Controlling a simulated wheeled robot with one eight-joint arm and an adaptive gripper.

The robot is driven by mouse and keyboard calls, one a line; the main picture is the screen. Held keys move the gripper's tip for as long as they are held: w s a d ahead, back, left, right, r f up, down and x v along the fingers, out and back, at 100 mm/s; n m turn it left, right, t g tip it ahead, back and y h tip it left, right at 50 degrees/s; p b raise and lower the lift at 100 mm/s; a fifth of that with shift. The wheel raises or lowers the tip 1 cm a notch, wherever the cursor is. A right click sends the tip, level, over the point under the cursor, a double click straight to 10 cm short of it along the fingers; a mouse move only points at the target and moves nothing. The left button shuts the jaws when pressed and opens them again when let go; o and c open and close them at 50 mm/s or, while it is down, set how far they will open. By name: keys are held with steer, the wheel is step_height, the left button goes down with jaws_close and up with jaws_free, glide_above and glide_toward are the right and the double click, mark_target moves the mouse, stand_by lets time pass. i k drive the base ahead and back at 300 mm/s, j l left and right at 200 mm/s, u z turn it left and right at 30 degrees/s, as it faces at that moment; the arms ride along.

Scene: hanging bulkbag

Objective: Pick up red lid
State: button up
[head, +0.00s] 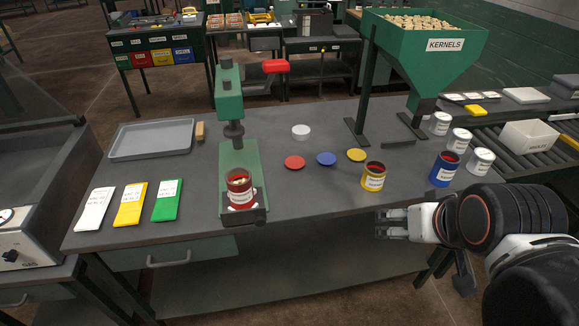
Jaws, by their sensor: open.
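The red lid (294,162) lies flat on the grey table, left of a blue lid (326,159) and a yellow lid (356,155). A white lid (301,132) lies behind them. My gripper (384,225) is open and empty at the table's front edge, to the right of and nearer than the red lid, pointing left. A red can (239,187) with a label stands on the base of the green press (231,120). A yellow can (373,177) with a red rim stands between the lids and my arm.
A blue can (444,169) and several white cans stand at the right. The green kernel hopper (432,50) rises behind. A grey tray (151,139) and white, yellow and green packets (130,204) lie at the left. The table's front middle is clear.

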mark_target(294, 162)
steer(key=i+l+u, duration=0.15)
steer(key=i, duration=0.25)
steer(key=i+l+u, duration=0.2)
steer(key=i, duration=0.15)
steer(key=i+l+u, duration=0.15)
steer(key=i, duration=0.25)
